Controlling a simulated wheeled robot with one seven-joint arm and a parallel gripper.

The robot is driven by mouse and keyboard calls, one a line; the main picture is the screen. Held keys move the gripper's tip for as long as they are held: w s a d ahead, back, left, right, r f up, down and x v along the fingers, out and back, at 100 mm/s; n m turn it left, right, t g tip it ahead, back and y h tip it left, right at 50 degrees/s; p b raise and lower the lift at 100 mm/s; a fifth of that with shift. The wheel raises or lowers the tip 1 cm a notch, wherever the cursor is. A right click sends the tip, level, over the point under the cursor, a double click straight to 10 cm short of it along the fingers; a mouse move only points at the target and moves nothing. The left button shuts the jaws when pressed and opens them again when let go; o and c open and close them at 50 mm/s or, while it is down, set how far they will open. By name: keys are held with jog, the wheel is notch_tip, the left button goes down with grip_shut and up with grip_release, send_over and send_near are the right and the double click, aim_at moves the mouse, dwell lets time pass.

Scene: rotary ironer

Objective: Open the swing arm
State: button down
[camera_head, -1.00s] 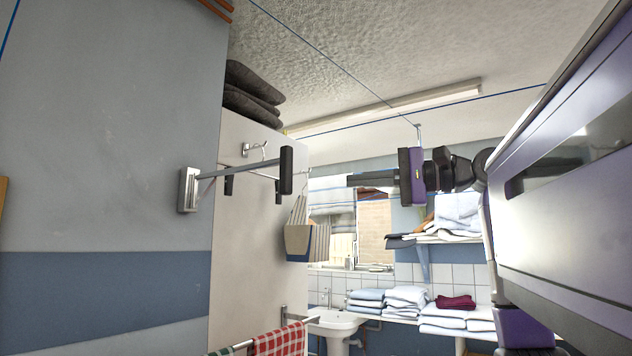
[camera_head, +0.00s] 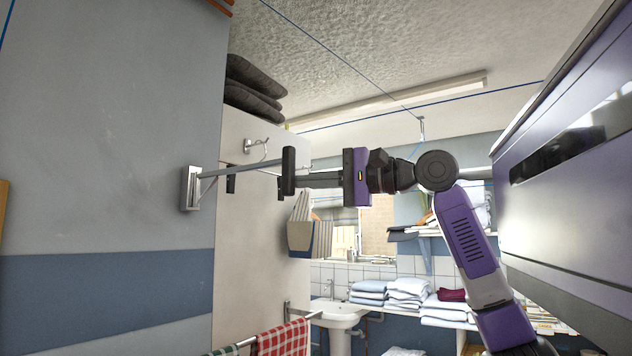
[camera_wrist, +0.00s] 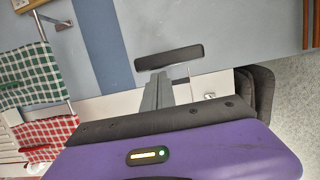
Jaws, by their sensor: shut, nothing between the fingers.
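The swing arm is a thin metal arm (camera_head: 238,169) on a silver wall bracket (camera_head: 190,188) in the head view. It reaches out from the grey-blue wall and carries a dark upright end pad (camera_head: 288,172). The pad also shows in the wrist view (camera_wrist: 169,57) as a dark bar just ahead of my fingers. My gripper (camera_head: 302,181) is shut and empty. Its fingertips are at or just right of the pad in the head view; I cannot tell whether they touch it. In the wrist view, the closed fingers (camera_wrist: 158,82) point at the pad.
A white panel (camera_head: 262,240) stands behind the swing arm, with a hook (camera_head: 256,146) and dark folded cushions (camera_head: 254,90) on top. A striped bag (camera_head: 309,232) hangs below my gripper. A checked towel (camera_head: 283,340) hangs low on a rail. The left wall is bare.

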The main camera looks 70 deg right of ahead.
jog(key=shift+a, duration=0.1)
jog(key=w+a+m+h+b, duration=0.2)
jog(key=w+a+h+b, duration=0.1)
jog(key=a, duration=0.7)
jog(key=shift+h+b, duration=0.4)
jog(key=shift+b, duration=0.4)
jog(key=shift+w, duration=0.15)
